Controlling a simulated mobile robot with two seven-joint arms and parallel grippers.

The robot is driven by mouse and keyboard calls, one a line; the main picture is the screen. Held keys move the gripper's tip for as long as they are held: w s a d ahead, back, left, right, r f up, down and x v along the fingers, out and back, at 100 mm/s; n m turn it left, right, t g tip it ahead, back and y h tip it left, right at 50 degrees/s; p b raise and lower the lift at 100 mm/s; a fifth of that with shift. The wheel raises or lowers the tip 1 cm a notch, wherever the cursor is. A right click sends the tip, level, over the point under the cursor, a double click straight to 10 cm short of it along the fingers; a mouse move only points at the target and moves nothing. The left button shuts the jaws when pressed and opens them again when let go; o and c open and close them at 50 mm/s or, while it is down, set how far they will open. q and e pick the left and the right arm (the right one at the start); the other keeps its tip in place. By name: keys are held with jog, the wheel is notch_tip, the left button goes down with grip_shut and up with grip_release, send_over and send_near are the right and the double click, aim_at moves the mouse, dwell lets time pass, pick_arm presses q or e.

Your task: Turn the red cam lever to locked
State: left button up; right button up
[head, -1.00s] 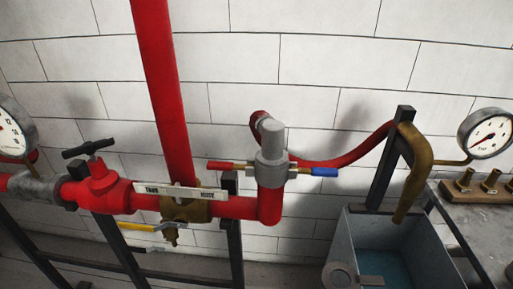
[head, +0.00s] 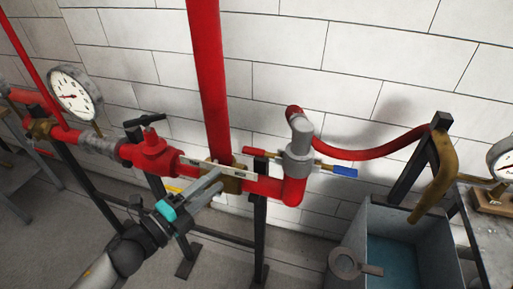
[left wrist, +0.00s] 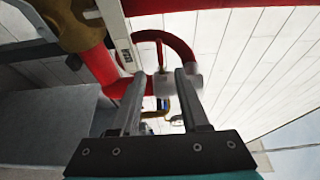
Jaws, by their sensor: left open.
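The red cam lever (head: 262,153) sticks out to the left from the grey coupling (head: 298,150) on the upright end of the red pipe. A matching blue lever (head: 343,170) sticks out to the right. My left gripper (head: 216,182) is open and empty. In the head view its fingers overlap the brass valve and label plate, left of and a little below the red lever, apart from it. In the left wrist view my left gripper (left wrist: 160,78) has open fingers with the grey coupling (left wrist: 163,86) beyond them. My right gripper is not in view.
A red valve with a black handle (head: 148,150) and a gauge (head: 75,94) stand at the left. A label plate (head: 190,163) lies along the red pipe. A red hose (head: 370,152) runs right to a brass spout (head: 438,180) above a grey water tank (head: 345,238).

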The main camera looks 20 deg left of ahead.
aim_at(249, 154)
pick_arm(q)
jog(key=p+x, duration=0.2)
jog(key=x, duration=1.1)
jog(key=shift+w, duration=0.3)
grip_shut()
dwell(1.0)
